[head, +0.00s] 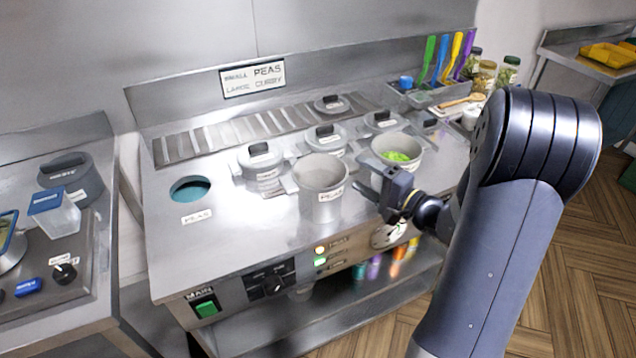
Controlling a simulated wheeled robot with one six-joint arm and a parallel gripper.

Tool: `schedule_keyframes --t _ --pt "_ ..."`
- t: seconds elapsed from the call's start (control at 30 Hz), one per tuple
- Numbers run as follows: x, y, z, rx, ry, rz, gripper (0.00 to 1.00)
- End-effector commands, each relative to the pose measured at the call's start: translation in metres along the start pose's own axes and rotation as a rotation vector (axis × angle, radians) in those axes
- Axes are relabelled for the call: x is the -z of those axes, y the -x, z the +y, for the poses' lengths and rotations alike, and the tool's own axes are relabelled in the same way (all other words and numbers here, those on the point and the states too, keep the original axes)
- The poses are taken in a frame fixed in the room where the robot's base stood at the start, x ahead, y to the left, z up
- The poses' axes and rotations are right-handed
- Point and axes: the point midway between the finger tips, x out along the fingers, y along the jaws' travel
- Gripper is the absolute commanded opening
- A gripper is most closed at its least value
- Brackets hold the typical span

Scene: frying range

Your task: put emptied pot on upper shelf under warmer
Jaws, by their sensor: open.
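An open grey pot (321,201) with a label stands upright on the steel counter of the warmer (240,235). Its inside looks pale, with no food visible. A second open pot (376,160) holding green peas (397,156) stands to its right; its lower front is partly hidden by my gripper. My gripper (373,191) is open, in front of the pea pot and right of the pale pot. I cannot tell whether it touches either. A shelf (340,318) shows under the warmer's front panel; the space above it is only partly visible.
Lidded pots (262,172) stand behind the open ones. A round opening (190,188) labelled PEAS is at the left. Coloured bottles (374,268) stand under the warmer on the right. Bare counter lies at front left. Jars and coloured utensils (441,62) are at back right.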

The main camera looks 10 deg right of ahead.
Motion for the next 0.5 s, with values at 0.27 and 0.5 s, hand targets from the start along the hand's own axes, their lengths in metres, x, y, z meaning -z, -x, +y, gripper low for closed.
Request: schedule_keyframes --t 0.27,0.5 --pt "-0.001 -0.021 0.001 -0.001 -0.002 -0.003 0.62" --pt "-0.001 -0.053 0.006 -0.001 -0.002 -0.004 0.62"
